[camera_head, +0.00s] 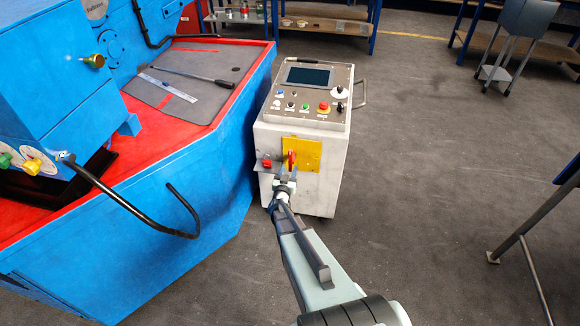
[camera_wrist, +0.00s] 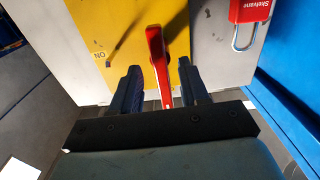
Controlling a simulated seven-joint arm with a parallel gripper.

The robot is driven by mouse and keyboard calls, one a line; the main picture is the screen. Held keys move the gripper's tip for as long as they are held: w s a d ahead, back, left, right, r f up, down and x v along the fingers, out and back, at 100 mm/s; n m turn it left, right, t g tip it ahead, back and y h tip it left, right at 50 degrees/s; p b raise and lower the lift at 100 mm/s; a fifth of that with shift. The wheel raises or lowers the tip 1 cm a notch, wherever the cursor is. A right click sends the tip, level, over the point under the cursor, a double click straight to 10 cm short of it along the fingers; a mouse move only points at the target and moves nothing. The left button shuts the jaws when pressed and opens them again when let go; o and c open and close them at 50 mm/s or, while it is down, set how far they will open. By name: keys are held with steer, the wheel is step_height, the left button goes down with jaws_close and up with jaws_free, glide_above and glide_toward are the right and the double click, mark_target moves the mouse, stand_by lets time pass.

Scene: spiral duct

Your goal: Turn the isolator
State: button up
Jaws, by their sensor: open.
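The isolator's red handle (camera_head: 291,157) stands on a yellow plate (camera_head: 314,150) on the front of the pale control cabinet (camera_head: 328,190). In the wrist view the red handle (camera_wrist: 157,58) sticks out from the yellow plate (camera_wrist: 105,32) and lies between the two dark fingers of my gripper (camera_wrist: 160,72). The fingers are open, one on each side, with visible gaps to the handle. In the head view my gripper (camera_head: 286,180) is right in front of the handle and partly hides its lower part.
A red padlock (camera_wrist: 249,12) hangs beside the yellow plate; it also shows in the head view (camera_head: 266,163). The cabinet's sloped top carries a screen (camera_head: 308,76) and buttons. A large blue machine (camera_head: 170,240) stands close on the left.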

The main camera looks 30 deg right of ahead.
steer(key=v, duration=0.9)
steer(key=shift+s+a, duration=0.15)
steer(key=shift+s, duration=0.05)
steer(key=w+a+f+n+g+y, duration=0.1)
steer(key=a+f+n+g+y, duration=0.1)
steer(key=a+f+y, duration=0.8)
steer(key=s+a+f+n+g+y, duration=0.1)
steer(key=s+a+f+g+y, duration=0.2)
steer(key=s+a+f+g, duration=0.3)
steer(key=s+a+n+g, duration=0.2)
steer(key=s+a+g, duration=0.1)
steer(key=s, duration=0.8)
steer(key=s+a+r+n+g, duration=0.1)
steer(key=s+a+g, duration=0.3)
steer(key=s, duration=0.8)
steer(key=s+a+r+n+g, duration=0.1)
steer(key=s+a+n+g, duration=0.1)
steer(key=s, duration=1)
steer(key=a+g, duration=0.1)
steer(key=g, duration=0.1)
steer(key=shift+s+a+n+g, duration=0.2)
steer(key=shift+a+n+g, duration=0.1)
steer(key=shift+n, duration=0.1)
